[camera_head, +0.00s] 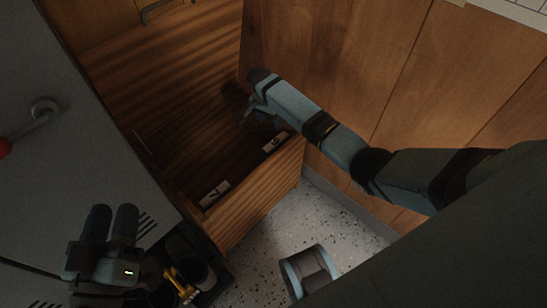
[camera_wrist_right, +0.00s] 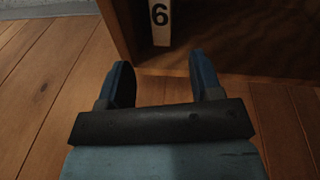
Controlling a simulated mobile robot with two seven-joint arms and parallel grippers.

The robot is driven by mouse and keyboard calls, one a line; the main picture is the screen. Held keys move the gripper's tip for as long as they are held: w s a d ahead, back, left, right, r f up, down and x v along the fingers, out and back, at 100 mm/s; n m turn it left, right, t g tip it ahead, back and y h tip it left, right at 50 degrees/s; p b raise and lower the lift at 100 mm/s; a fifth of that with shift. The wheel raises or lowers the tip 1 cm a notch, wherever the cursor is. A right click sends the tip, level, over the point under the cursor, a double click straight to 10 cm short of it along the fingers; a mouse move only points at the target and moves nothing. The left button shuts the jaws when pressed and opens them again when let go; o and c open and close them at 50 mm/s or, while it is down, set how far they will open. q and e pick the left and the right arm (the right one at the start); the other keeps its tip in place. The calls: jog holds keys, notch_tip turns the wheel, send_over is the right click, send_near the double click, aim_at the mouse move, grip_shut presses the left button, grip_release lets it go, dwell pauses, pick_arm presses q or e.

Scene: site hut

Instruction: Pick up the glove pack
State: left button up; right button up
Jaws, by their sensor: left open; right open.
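I cannot make out a glove pack in either view. A wooden drawer or box (camera_head: 262,192) stands open, its inside dark and hard to read. Two white number cards are on its inner front side: one lower left (camera_head: 215,194) and one marked 6 (camera_head: 274,142). The 6 card also shows in the right wrist view (camera_wrist_right: 160,22). My right gripper (camera_head: 259,110) is over the far right part of the drawer, open, with nothing between its fingers (camera_wrist_right: 166,85). My left gripper (camera_head: 112,220) is open and empty at the lower left, away from the drawer.
A wood-plank wall (camera_head: 350,60) stands right of the drawer, close to my right arm. A grey cabinet side (camera_head: 75,120) with a lever (camera_head: 42,108) is at left. A metal handle (camera_head: 158,10) is at the top. Speckled floor (camera_head: 262,250) shows below the drawer.

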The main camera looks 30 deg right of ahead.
aim_at(275, 141)
jog(key=f+b, duration=0.1)
jog(key=f, duration=0.2)
jog(key=d+f+b, duration=0.1)
jog(key=f, duration=0.2)
jog(key=f+b, duration=0.2)
jog(key=shift+s+d+f, duration=0.15)
jog(key=shift+s+f, duration=0.25)
jog(key=shift+f+b, duration=0.45)
jog(key=shift+f, duration=0.1)
notch_tip(275, 141, down, 3)
jog(key=shift+s+d+f+b, duration=0.1)
jog(key=shift+d+f+b, duration=0.1)
jog(key=shift+b, duration=1.05)
pick_arm(q)
notch_tip(275, 141, down, 7)
jog(key=w+m+g, duration=0.1)
jog(key=m, duration=0.1)
jog(key=shift+w+a+g, duration=0.15)
jog(key=shift+w+g, duration=0.1)
jog(key=shift+g, duration=0.15)
jog(key=shift+r, duration=0.1)
pick_arm(e)
jog(key=c, duration=1)
